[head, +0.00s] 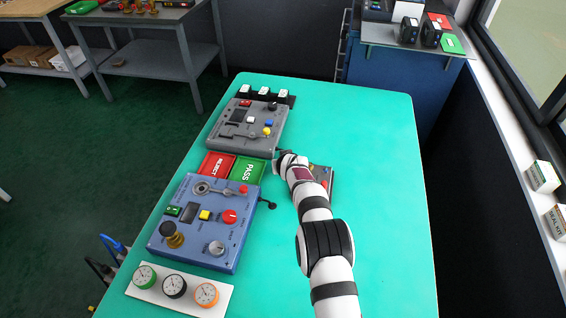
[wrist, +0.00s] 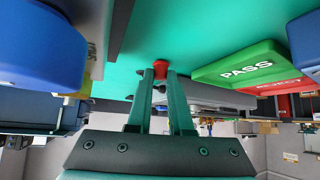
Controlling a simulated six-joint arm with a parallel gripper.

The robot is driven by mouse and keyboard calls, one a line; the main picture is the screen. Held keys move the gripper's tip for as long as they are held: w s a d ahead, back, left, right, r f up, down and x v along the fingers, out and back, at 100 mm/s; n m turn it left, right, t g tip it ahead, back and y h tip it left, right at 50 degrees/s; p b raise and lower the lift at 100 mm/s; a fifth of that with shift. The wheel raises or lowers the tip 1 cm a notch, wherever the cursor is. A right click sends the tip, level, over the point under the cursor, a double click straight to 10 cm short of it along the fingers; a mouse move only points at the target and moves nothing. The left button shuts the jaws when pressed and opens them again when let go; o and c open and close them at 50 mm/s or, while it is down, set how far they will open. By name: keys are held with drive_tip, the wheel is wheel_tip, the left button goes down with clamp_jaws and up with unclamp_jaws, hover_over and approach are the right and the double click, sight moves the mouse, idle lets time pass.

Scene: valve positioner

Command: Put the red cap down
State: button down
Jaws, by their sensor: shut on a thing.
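My gripper (wrist: 161,80) is shut on the red cap (wrist: 160,67), which sits between its fingertips in the wrist view. The cap is close to the teal table top (wrist: 150,40); I cannot tell whether it touches. In the head view my gripper (head: 281,160) is over the table, just right of the green PASS tray (head: 262,166); the cap is hidden there. The PASS tray also shows in the wrist view (wrist: 215,72), with the red REJECT tray (wrist: 285,88) beside it.
A grey control box (head: 225,138) stands beyond the trays and a blue control box (head: 230,250) on the near side. A dark grey item (head: 327,175) lies partly behind my arm. Three gauges (head: 174,286) sit at the near edge. The table's right side is clear.

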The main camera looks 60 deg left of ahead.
drive_tip(key=shift+f, duration=0.15)
drive_tip(key=c, duration=0.8)
unclamp_jaws()
